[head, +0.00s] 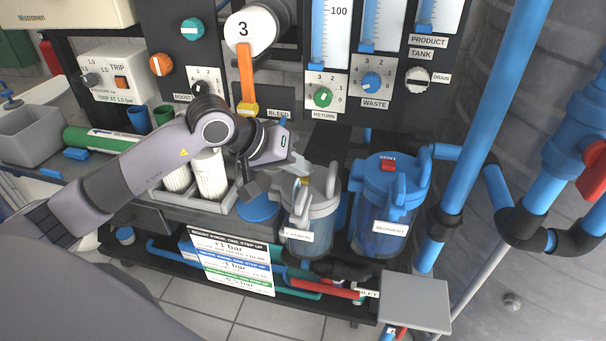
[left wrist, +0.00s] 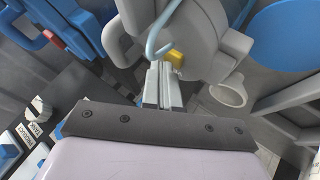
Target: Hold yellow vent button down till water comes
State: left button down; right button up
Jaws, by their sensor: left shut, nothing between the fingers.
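The yellow vent button (head: 304,181) sits on the lid of a clear housing with a grey top (head: 322,207). It also shows in the left wrist view (left wrist: 175,58), by a pale curved hose. My left gripper (head: 301,168) is shut and empty, with its fingertips right at the button from above. In the left wrist view the closed fingertips (left wrist: 162,70) end beside the button. I cannot tell whether they touch it or press it down. The housing's bowl is partly visible behind its label, and I cannot make out water coming out. My right gripper is not in view.
A blue housing (head: 376,222) with a red vent button (head: 388,165) stands just to the right. White cartridges (head: 210,175) stand in a grey tray to the left. Behind is a panel of knobs and gauges. A grey plate (head: 414,301) and blue pipes (head: 487,110) are at right.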

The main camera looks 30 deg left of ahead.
aim_at(298, 178)
pick_arm(q)
jog(key=shift+r, duration=0.1)
jog(key=shift+r+p, duration=0.3)
jog(key=shift+r, duration=0.5)
jog(key=shift+r+p, duration=1.3)
jog(key=shift+r, duration=1.2)
